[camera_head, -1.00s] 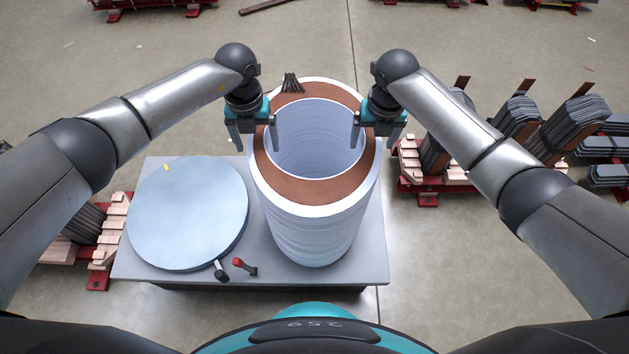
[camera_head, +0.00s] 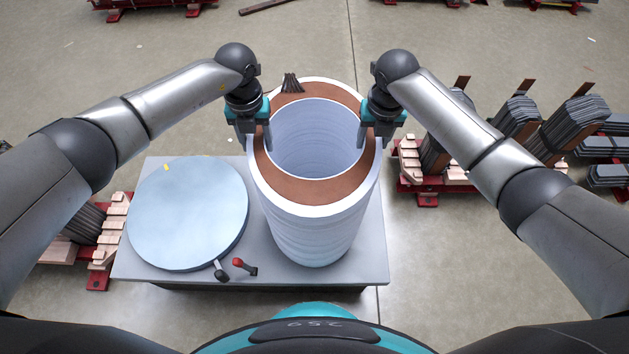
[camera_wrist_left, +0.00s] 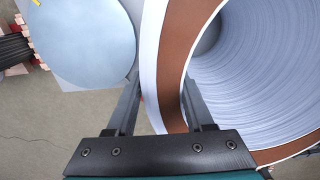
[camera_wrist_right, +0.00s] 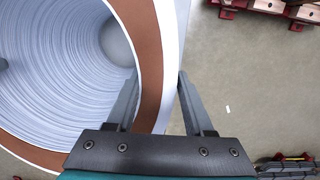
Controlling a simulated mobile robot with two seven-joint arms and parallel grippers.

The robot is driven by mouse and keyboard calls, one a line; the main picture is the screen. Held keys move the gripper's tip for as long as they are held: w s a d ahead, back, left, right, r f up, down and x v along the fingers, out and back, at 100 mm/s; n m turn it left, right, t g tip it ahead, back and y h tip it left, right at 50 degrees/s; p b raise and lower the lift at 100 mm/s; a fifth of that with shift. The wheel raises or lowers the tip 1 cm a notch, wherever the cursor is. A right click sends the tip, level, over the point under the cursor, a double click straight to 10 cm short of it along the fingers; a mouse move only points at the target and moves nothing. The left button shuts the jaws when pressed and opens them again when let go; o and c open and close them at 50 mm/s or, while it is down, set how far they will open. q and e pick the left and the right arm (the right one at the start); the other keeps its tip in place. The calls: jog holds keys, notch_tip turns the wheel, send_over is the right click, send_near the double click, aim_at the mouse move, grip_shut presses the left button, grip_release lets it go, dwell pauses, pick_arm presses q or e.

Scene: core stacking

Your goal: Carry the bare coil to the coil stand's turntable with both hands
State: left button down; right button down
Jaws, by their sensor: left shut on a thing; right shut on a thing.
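The bare coil (camera_head: 315,225) is a tall hollow cylinder with a white outside, a brown ring on top and a pale inner wall. It stands upright on the right part of the stand's grey top (camera_head: 190,284). The round pale-blue turntable (camera_head: 188,213) is to its left and is bare except for a small yellow mark. My left gripper (camera_head: 252,138) is shut on the coil's left wall, one finger inside the bore and one outside. My right gripper (camera_head: 377,138) is shut on the right wall the same way. Both wrist views show the wall (camera_wrist_left: 172,70) (camera_wrist_right: 150,60) between the fingers.
A red-knobbed lever (camera_head: 240,263) and a dark one (camera_head: 221,270) stand at the turntable's front edge. Dark leads (camera_head: 291,83) stick up at the coil's back rim. Pallets with stacked core pieces (camera_head: 435,155) are to the right, another pallet (camera_head: 105,235) to the left.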

dwell(0.4)
pick_arm(q)
jog(key=shift+w+r, duration=0.15)
jog(key=shift+w, duration=0.05)
pick_arm(e)
jog(key=shift+w+r, duration=0.15)
jog(key=shift+w, duration=0.05)
pick_arm(q)
jog(key=shift+r, duration=0.2)
pick_arm(e)
jog(key=shift+r, duration=0.2)
